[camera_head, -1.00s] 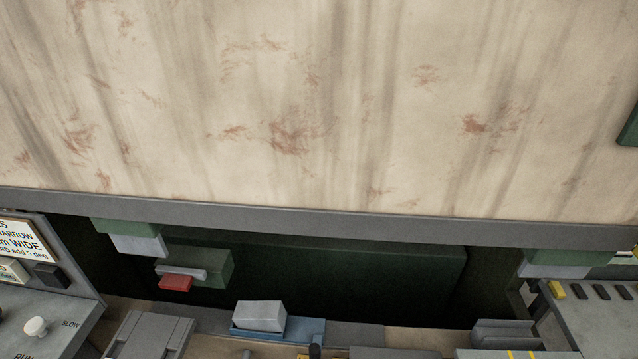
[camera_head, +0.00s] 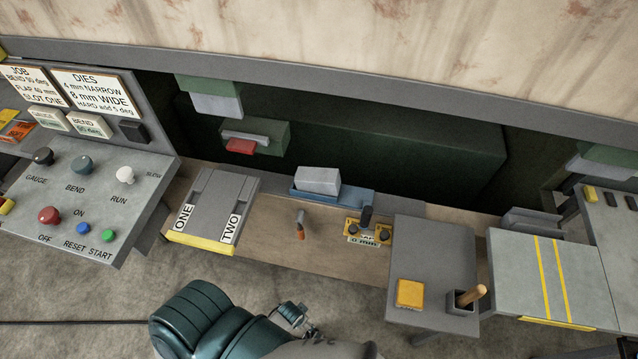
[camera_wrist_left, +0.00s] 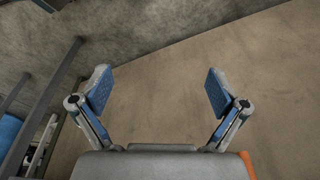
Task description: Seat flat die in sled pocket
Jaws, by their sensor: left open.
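A light grey block (camera_head: 318,180), perhaps the flat die, sits on a blue base (camera_head: 350,197), which looks like the sled, at the back of the wooden bench. I cannot tell whether it is seated in a pocket. My left gripper is open and empty in the left wrist view (camera_wrist_left: 158,88), with its blue-padded fingers wide apart above a bare brown surface. In the head view, part of my arm with small gripper-like parts (camera_head: 292,316) shows low in front of the bench, apart from the block. My right gripper is not in view.
A grey slotted plate (camera_head: 215,198) marked ONE and TWO lies left of the block. A small orange-handled lever (camera_head: 300,226) and a yellow gauge plate (camera_head: 366,230) stand in front. A control panel (camera_head: 85,185) is left; a grey table (camera_head: 432,262) is right. A large panel (camera_head: 380,50) overhangs.

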